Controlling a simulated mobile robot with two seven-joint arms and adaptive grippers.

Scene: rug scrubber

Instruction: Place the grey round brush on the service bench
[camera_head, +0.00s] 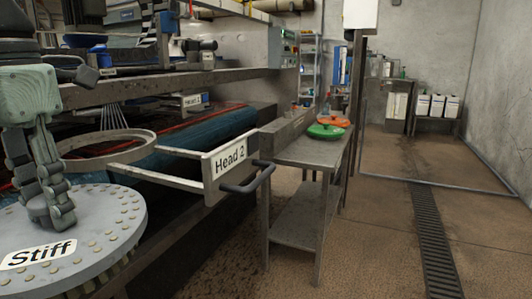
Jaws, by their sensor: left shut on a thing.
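The grey round brush (105,215), a flat disc with a "Stiff" label and dots around its rim, is at the lower left. My left gripper (52,218) is shut on it from above, near the middle of its top. Bristles show under its near edge. The metal bench (305,152), which looks like the service bench, stands right of the brush and farther off. A green disc (325,131) and an orange disc (333,119) lie toward its far end; its near top looks bare. My right gripper is out of view.
A pulled-out frame labelled "Head 2" (229,158) with a dark handle (250,180) juts out between the brush and the bench. A rolled blue rug (205,135) lies in the machine behind it. The floor (385,225) at right is open, with a drain grate (430,235).

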